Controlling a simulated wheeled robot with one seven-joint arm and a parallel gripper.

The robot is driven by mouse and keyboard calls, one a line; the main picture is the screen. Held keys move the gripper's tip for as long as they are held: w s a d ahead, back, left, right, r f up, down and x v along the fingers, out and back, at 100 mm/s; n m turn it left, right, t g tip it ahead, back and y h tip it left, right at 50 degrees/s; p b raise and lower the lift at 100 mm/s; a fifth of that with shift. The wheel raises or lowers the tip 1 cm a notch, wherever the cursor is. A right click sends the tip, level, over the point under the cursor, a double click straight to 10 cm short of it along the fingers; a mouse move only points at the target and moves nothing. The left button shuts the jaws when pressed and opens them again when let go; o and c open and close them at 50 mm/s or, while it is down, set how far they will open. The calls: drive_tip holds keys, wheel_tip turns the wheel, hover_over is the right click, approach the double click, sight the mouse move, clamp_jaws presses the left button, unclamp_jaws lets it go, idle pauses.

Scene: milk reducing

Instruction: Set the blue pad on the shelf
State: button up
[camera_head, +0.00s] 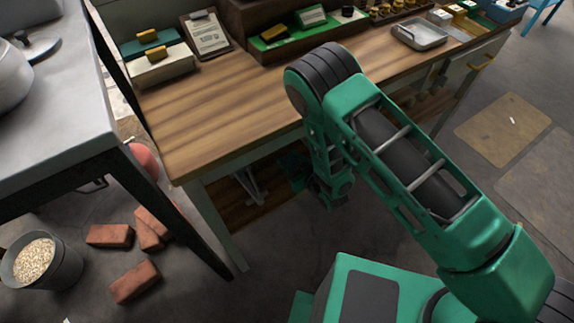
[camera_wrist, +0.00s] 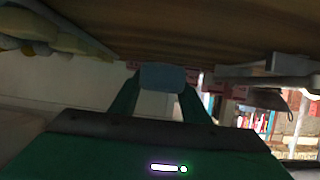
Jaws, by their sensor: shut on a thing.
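The blue pad (camera_wrist: 162,77) shows in the wrist view between the two green fingers of my gripper (camera_wrist: 162,92), which is shut on it. In the head view my gripper (camera_head: 297,170) is partly hidden below the table's front edge and behind my arm. I cannot make out the pad there. A wooden shelf (camera_head: 243,207) lies low under the table, partly hidden by the tabletop and a leg. In the wrist view a brown wooden surface (camera_wrist: 190,28) spans the top, above the pad and apart from it. I cannot tell whether it is the tabletop's underside.
The wooden tabletop (camera_head: 215,120) carries boxes, a clipboard (camera_head: 207,35) and a metal tray (camera_head: 419,35) along its back. A pale table leg (camera_head: 220,225) stands left of my gripper. Bricks (camera_head: 134,281) and a bucket (camera_head: 38,258) are on the floor at left.

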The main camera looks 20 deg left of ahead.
sight(290, 166)
wheel_tip(290, 166, down, 4)
drive_tip(key=shift+r, duration=0.1)
drive_tip(key=o, duration=1.2)
drive_tip(key=shift+s+d, duration=0.1)
drive_tip(key=v, duration=1.2)
